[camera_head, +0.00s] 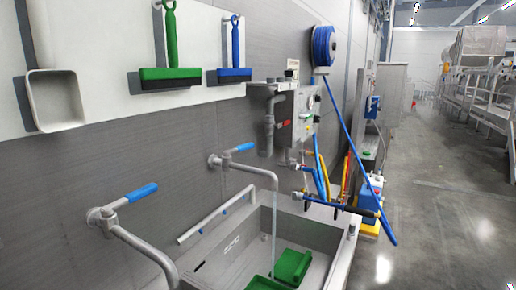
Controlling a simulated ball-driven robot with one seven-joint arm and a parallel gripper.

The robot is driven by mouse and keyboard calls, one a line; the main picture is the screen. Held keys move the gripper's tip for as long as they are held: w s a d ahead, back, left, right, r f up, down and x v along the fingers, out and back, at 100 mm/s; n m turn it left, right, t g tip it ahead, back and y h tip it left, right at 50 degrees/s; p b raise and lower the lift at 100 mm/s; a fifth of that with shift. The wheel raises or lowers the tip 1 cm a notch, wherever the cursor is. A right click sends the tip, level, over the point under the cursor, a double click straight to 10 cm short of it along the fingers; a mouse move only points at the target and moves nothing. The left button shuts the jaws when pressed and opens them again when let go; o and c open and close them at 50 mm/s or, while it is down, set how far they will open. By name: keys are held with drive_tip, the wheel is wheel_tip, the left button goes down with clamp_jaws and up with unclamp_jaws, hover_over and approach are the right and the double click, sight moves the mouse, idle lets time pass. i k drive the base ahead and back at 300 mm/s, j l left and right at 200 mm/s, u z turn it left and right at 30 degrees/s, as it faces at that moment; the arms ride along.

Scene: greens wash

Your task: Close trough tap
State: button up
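Two wall-mounted metal taps with blue lever handles are on the left wall. The far tap (238,163) has its spout over the trough, and a thin stream of water (273,240) falls from it. The near tap (125,208) is at the lower left; its spout runs out of the bottom of the picture, so I cannot see whether it runs. The grey metal trough (345,250) is at the bottom centre, partly cut off. Green pieces (293,265) lie in it. My gripper is not in view.
Green (172,75) and blue (235,73) squeegees and a white scoop (56,100) hang on the wall. A control box (303,115), a blue hose reel (323,46) and dangling hoses stand beyond the trough. The floor (440,200) on the right is clear.

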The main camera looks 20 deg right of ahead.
sight(242, 147)
drive_tip(key=i+l+u, duration=0.1)
drive_tip(key=i+l, duration=0.35)
drive_tip(key=i+l+u, duration=0.15)
drive_tip(key=i+l, duration=0.25)
drive_tip(key=l, duration=0.15)
